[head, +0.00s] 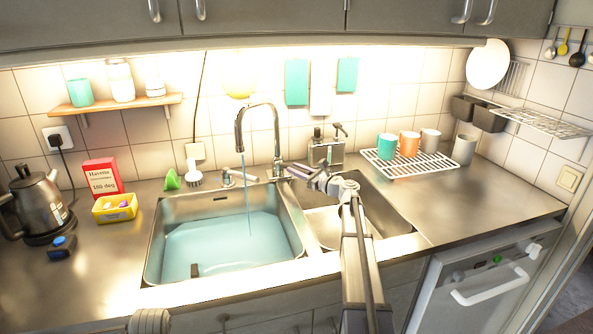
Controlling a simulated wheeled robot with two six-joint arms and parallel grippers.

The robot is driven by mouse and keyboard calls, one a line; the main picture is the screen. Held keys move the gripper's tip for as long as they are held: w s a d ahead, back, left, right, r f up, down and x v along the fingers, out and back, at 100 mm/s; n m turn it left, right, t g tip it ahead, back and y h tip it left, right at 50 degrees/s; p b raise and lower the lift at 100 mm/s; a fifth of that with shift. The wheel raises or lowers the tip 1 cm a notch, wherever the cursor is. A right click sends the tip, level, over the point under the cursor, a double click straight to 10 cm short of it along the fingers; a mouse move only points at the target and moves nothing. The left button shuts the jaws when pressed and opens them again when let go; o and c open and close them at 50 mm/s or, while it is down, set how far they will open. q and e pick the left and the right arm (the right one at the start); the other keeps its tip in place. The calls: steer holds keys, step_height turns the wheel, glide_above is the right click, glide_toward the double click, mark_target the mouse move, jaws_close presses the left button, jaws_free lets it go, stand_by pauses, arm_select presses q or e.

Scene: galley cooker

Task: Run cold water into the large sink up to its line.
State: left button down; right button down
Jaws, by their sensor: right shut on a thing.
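The large sink (160,215) is the left basin and holds a broad pool of pale blue water (215,246). A thin blue stream falls from the spout of the tall curved tap (277,130) into it. The left tap handle (240,177) points to the left. My right gripper (297,172) is shut on the right tap handle beside the tap's base and hides most of that handle. A small dark mark (194,270) shows at the water's front edge; I cannot tell what it is.
The small sink (362,190) lies under my right arm. A wire rack with cups (450,162) stands at right. A yellow tub (115,208), red box (101,177) and kettle (42,205) stand at left. Soap dispensers (326,150) stand behind the small sink.

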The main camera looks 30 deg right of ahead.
steer(key=shift+a, duration=0.1)
stand_by(0.3)
steer(key=a+m+h, duration=0.1)
steer(key=h, duration=0.1)
steer(key=a+m+h, duration=0.1)
steer(key=h, duration=0.1)
steer(key=shift+s+a+m+t, duration=0.25)
steer(key=shift+s+m+t, duration=0.1)
steer(key=shift+m+t, duration=0.05)
steer(key=shift+w+a+m+h, duration=0.1)
steer(key=shift+a+m+h, duration=0.35)
steer(key=shift+h, duration=0.5)
steer(key=shift+w+a+m+h, duration=0.1)
steer(key=shift+a+m+h, duration=0.15)
steer(key=shift+m+h, duration=0.55)
steer(key=shift+w+a+m+h, duration=0.1)
steer(key=shift+a+m+h, duration=0.3)
steer(key=shift+h, duration=0.65)
steer(key=shift+g, duration=0.3)
steer(key=c, duration=0.7)
jaws_free()
steer(key=shift+s, duration=0.1)
